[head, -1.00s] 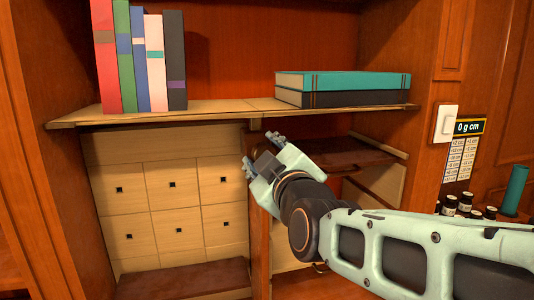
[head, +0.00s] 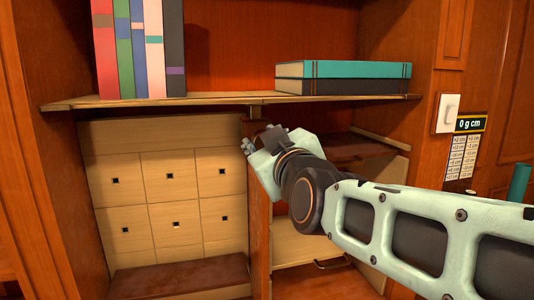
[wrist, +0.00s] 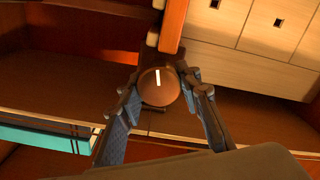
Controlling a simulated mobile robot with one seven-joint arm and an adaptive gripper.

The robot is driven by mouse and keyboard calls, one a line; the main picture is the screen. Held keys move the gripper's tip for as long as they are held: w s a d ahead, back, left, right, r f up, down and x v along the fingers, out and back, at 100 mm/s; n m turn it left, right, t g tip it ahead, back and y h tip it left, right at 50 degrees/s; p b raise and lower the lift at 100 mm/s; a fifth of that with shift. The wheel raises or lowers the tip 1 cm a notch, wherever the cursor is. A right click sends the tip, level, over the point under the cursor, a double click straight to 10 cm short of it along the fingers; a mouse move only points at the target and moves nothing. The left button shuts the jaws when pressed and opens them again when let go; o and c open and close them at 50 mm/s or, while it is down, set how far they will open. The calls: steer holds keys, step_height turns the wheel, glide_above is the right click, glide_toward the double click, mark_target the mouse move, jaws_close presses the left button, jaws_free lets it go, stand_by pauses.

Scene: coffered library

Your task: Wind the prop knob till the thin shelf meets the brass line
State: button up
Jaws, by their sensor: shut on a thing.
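The thin tan shelf (head: 225,101) spans the cabinet opening and carries books; its front edge looks nearly level. My gripper (head: 259,138) is just below the shelf's front edge, near the middle post. In the wrist view, the round brown knob (wrist: 158,90) has a white mark pointing up in the picture. My gripper (wrist: 168,92) is shut on it, with one dark finger on each side. In the head view the knob is hidden by my gripper. I cannot make out a brass line in either view.
Several upright books (head: 140,50) stand at the shelf's left, and a flat stack with a teal book (head: 345,70) lies at its right. Pale drawers (head: 175,185) fill the space lower left. A white switch (head: 447,113) and a "0 g cm" sign (head: 470,124) are at right.

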steer(key=shift+f+m+b, duration=0.1)
steer(key=shift+m+b, duration=1.55)
steer(key=shift+m, duration=0.25)
steer(key=o, duration=1.2)
steer(key=v, duration=1.2)
